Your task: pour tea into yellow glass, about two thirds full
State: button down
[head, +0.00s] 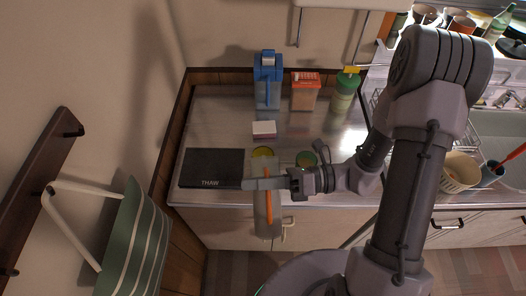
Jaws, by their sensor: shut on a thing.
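The yellow glass (263,152) stands near the counter's front edge; only its upper part shows, just behind my gripper. My gripper (264,184) reaches in from the right at the counter's front edge. It is shut on a pale, see-through container (262,226) with an orange upright streak, which seems to be the tea jug. The container hangs in front of the counter and looks roughly upright. The fingers cover its middle. I cannot tell the tea level, or what is in the yellow glass.
A black THAW plate (211,168) lies left. Behind are a small white-and-pink box (264,129), blue container (267,80), orange-topped box (305,91) and green-lidded jar (344,94). The sink (500,150) is right.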

aim_at(253, 163)
jog(key=shift+w+a+r+m+p, duration=0.1)
jog(key=shift+w+r+m+p, duration=1.55)
jog(key=shift+m, duration=0.35)
dwell(5.0)
